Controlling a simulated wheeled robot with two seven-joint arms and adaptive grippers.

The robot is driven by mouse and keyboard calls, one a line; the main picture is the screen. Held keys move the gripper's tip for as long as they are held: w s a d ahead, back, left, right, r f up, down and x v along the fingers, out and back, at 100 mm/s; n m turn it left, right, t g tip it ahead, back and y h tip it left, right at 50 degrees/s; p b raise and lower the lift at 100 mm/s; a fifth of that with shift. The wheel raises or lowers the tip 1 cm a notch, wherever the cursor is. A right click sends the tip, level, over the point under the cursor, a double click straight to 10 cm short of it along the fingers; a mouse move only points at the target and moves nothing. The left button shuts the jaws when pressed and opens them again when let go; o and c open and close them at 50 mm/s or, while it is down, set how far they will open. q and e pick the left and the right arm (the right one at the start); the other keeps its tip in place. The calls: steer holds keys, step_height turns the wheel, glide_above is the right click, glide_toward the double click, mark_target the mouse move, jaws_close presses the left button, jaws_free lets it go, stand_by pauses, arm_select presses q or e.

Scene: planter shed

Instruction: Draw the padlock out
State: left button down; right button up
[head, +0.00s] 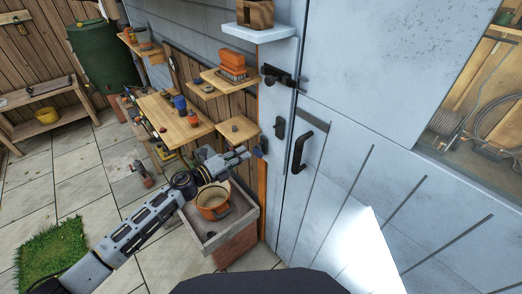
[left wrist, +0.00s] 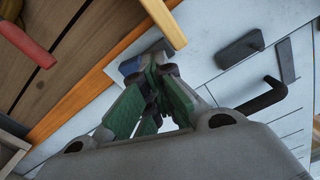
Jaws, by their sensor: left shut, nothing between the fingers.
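A small blue thing that looks like the padlock (head: 262,145) is at the left edge of the pale shed door, beside the wooden post. In the left wrist view the padlock (left wrist: 131,66) shows just beyond the fingertips, partly hidden by them. My left gripper (head: 246,153) reaches in from the left, with its tips close to the padlock. In the left wrist view its green-padded fingers (left wrist: 160,76) are closed together with nothing between them. I cannot tell whether the tips touch the padlock. My right gripper is not in view.
A black door handle (head: 301,152), a small dark plate (head: 280,127) and a dark bolt (head: 279,77) are on the door side. A small wooden shelf (head: 238,129) is just above my gripper. A stone trough (head: 241,223) holding an orange pot (head: 212,207) stands below.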

arm_select(q)
steer(key=c, duration=2.2)
jaws_free()
steer(key=o, duration=0.5)
steer(key=shift+s+a, duration=0.1)
steer(key=shift+s, duration=0.05)
steer(key=shift+v, duration=5.85)
